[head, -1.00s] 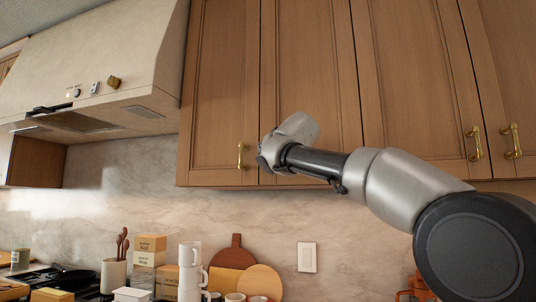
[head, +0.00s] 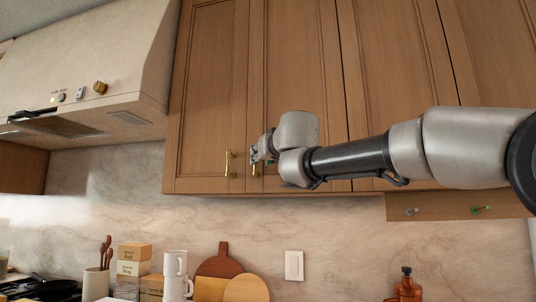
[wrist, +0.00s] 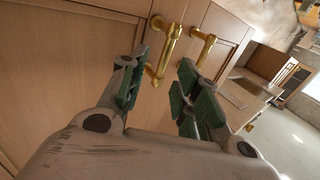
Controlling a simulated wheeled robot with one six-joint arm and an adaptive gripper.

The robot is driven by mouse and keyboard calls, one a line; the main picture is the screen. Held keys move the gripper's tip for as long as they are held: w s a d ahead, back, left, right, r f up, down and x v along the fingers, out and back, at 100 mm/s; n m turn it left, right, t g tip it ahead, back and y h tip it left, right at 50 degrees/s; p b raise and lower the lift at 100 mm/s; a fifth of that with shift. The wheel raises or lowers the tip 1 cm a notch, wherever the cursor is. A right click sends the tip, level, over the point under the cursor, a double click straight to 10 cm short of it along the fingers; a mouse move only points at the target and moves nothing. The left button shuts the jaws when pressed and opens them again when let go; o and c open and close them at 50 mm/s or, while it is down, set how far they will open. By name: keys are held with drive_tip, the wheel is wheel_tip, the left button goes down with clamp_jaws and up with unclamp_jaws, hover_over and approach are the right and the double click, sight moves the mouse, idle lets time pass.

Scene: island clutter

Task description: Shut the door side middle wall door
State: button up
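The wall cabinet has several wooden doors with brass handles. In the head view the left door (head: 207,90) and the door beside it (head: 295,70) look about flush, with a thin seam between them. I cannot tell which one is the middle door or whether it stands slightly ajar. The left door's handle (head: 228,163) is clear. My gripper (head: 255,154) is at the neighbouring handle, partly covering it. In the wrist view my gripper (wrist: 158,88) is open, with one brass handle (wrist: 166,50) in front of and between its fingers. The other handle (wrist: 202,46) is just beyond. Contact cannot be told.
A range hood (head: 90,65) is at the left. Below are a counter with mugs (head: 175,265), cutting boards (head: 222,262), boxes (head: 133,258) and a utensil crock (head: 97,283). A wooden rail with small hooks (head: 450,206) is under the cabinets at right.

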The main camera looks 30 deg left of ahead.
drive_tip(key=v, duration=0.5)
drive_tip(key=shift+s+f, duration=0.15)
